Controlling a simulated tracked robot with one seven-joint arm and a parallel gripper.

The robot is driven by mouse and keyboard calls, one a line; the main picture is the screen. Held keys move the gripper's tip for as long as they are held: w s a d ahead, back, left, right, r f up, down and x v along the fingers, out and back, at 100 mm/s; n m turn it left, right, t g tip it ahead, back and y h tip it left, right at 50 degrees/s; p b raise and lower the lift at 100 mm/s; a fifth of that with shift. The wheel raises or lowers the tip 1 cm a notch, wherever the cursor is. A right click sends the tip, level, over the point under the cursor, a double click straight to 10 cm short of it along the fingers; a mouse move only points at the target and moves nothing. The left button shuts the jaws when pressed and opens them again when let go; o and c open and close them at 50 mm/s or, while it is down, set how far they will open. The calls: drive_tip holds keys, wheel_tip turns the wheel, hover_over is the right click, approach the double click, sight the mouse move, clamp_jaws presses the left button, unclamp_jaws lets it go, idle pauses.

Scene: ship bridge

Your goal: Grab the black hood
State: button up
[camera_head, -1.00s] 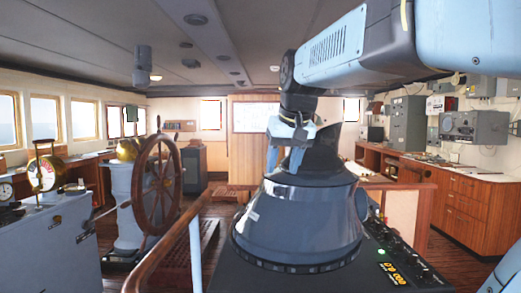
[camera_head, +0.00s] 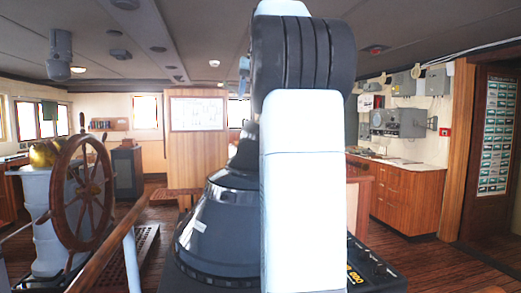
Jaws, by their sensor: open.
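The black hood (camera_head: 215,215), a dark, glossy cone on a console, stands just left of the picture's middle. Its left side shows; its right side and most of its narrow top are hidden behind my arm, which rises close in front of the camera. My gripper cannot be made out behind the arm. A small light-blue piece peeks out at the arm's left edge above the hood, but I cannot tell which part of my arm it is. No contact with the hood can be seen.
The console panel (camera_head: 372,268) with knobs and lit digits lies right of the hood. A wooden ship's wheel (camera_head: 82,200) and a handrail (camera_head: 108,258) stand left. Wooden cabinets (camera_head: 405,198) line the right, near a doorway. Wooden floor is open at lower right.

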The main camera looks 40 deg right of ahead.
sight(244, 127)
drive_tip(key=x, duration=0.6)
drive_tip(key=shift+d+f, duration=0.1)
drive_tip(key=shift+f, duration=0.2)
drive_tip(key=shift+w+x, duration=0.15)
drive_tip(key=shift+x, duration=1.2)
drive_tip(key=shift+w+x, duration=0.15)
drive_tip(key=shift+x, duration=1.2)
drive_tip(key=shift+r, duration=0.15)
drive_tip(key=shift+c, duration=0.5)
clamp_jaws()
